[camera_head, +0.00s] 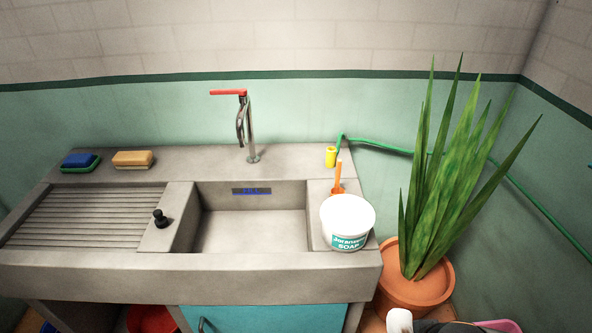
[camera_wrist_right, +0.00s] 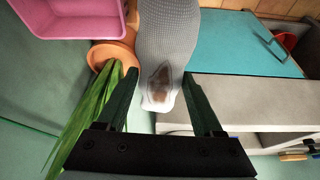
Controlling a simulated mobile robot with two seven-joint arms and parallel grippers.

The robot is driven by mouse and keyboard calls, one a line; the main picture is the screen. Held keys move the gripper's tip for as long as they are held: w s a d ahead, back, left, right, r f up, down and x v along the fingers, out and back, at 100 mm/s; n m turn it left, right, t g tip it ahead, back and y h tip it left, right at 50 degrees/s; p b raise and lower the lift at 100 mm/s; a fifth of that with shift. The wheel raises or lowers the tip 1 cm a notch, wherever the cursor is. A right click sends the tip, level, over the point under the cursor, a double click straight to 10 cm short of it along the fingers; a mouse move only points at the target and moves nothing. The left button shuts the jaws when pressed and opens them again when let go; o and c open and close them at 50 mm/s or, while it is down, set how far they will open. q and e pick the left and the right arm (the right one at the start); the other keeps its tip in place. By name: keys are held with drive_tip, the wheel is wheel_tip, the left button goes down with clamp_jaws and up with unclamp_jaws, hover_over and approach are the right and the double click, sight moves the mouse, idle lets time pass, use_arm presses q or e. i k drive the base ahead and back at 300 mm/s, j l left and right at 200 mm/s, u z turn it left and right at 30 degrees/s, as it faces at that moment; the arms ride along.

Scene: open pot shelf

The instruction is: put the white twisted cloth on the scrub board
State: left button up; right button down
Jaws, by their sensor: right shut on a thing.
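The white twisted cloth (camera_wrist_right: 168,35) has a fine grey weave and a brown stain near its end. It lies between the two dark fingers of my right gripper (camera_wrist_right: 160,77), which is shut on it. In the head view a white end of the cloth (camera_head: 399,320) shows at the bottom edge, in front of the plant pot and right of the sink unit. The scrub board (camera_head: 85,218) is the ribbed slab at the left of the sink, bare on its ribs and far left of the cloth. My left gripper is not in view.
A white soap bucket (camera_head: 347,222) stands right of the basin (camera_head: 250,230). A black plug (camera_head: 160,218) sits beside the scrub board. Sponges (camera_head: 132,159) lie on the back ledge near the tap (camera_head: 243,125). A tall plant in a terracotta pot (camera_head: 415,290) stands right. A pink tub (camera_wrist_right: 68,18) is nearby.

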sight(81, 228)
drive_tip(key=j+u, duration=0.7)
drive_tip(key=i+j+u, duration=0.2)
drive_tip(key=j, duration=0.15)
drive_tip(key=j+u, duration=0.15)
drive_tip(key=j, duration=0.15)
drive_tip(key=i+j, duration=0.1)
drive_tip(key=j, duration=0.3)
drive_tip(key=i+j, duration=0.15)
drive_tip(key=j, duration=0.2)
drive_tip(key=i+j+u, duration=0.1)
drive_tip(key=j, duration=0.3)
drive_tip(key=i+j, duration=0.15)
drive_tip(key=j, duration=0.25)
